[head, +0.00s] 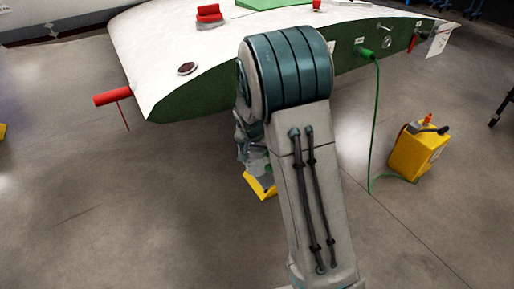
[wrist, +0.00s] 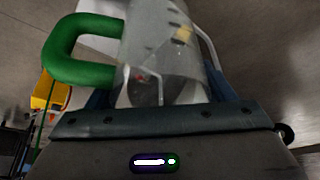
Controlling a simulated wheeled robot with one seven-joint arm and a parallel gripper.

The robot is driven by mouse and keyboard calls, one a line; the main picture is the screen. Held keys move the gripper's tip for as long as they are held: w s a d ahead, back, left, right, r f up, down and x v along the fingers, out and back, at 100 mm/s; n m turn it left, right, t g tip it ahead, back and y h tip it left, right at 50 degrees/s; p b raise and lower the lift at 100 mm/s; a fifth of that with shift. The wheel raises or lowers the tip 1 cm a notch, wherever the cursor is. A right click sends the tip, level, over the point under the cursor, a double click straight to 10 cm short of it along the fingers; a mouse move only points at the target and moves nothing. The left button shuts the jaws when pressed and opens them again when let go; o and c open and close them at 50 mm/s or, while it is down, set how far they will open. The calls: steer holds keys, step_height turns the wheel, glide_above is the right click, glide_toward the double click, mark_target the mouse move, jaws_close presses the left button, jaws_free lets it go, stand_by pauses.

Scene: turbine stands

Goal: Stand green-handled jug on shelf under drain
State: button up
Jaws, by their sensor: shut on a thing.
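The jug (wrist: 160,45) is clear and grey, with a thick green handle (wrist: 80,50) on its left in the wrist view. My gripper (wrist: 157,95) is shut on the jug, with dark blue fingers on either side of it. In the head view my arm hides most of the gripper and jug; only a pale, clear part of the jug (head: 257,160) shows left of the arm. I cannot make out the drain or tell which surface is the shelf. A yellow piece (head: 261,187) shows low behind the arm, partly hidden.
A long white and green body (head: 190,105) spans the back, with a red rod (head: 112,97) at its left end. A yellow box (head: 418,152) stands on the floor at right, with a green cable (head: 374,120) beside it. Floor at front left is clear.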

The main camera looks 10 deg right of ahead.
steer(key=shift+f, duration=0.25)
steer(key=o, duration=1.1)
steer(key=shift+r, duration=0.1)
steer(key=shift+r+p, duration=0.15)
steer(key=shift+p, duration=0.15)
steer(key=p+v, duration=0.3)
steer(key=v, duration=1)
steer(key=s+r+n, duration=0.1)
steer(key=s, duration=0.7)
steer(key=s+d+r+n+g+y, duration=0.1)
steer(key=s+n, duration=0.1)
steer(key=s, duration=0.6)
steer(key=s+d+r+n+g+y, duration=0.1)
steer(key=s+r+n, duration=0.1)
steer(key=s, duration=0.6)
steer(key=shift+s, duration=0.1)
steer(key=shift+r, duration=0.1)
